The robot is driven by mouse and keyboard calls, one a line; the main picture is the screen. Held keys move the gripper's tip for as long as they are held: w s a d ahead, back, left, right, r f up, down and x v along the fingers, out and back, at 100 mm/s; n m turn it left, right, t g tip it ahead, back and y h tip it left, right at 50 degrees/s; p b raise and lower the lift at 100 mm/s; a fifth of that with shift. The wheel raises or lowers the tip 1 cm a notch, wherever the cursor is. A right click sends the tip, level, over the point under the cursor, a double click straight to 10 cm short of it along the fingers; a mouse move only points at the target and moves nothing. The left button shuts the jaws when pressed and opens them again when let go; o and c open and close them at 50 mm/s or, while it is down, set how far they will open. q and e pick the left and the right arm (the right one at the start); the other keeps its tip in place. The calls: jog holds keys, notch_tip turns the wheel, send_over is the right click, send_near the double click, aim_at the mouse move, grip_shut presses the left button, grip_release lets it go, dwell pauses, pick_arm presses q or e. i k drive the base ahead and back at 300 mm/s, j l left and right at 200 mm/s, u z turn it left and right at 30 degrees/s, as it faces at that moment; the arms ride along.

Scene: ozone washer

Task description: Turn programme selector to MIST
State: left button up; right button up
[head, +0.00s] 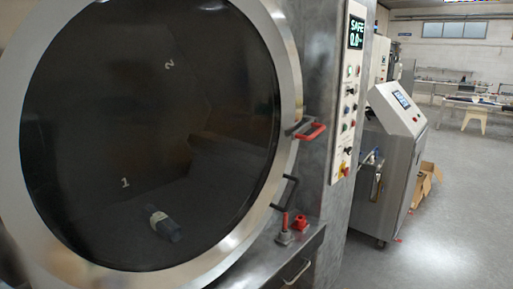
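The control panel (349,100) is a tall pale strip on the grey machine housing, right of the big round door, seen at a steep angle. Its display (356,34) reads "SAFE" with green figures below. Several small knobs, buttons and lamps run down the panel, including a dark knob (351,91) and a red and yellow control (344,170) near the bottom. The labels are too small to read. I cannot tell which control is the programme selector or where it points. Neither of my grippers is in view.
The round door (284,60) has a steel rim and dark glass marked 1 and 2. A red handle (308,130) and a black handle (287,192) stick out beside it. Red fittings (300,222) stand on a ledge.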

aim_at(348, 150)
jog(key=l+u, duration=0.4)
jog(key=i+l+u, duration=0.1)
jog(key=l+u, duration=0.15)
jog(key=u, duration=0.2)
jog(key=l+u, duration=0.4)
jog(key=k+l+u, duration=0.1)
jog(key=u, duration=0.35)
jog(key=k+l, duration=0.05)
jog(key=l, duration=0.05)
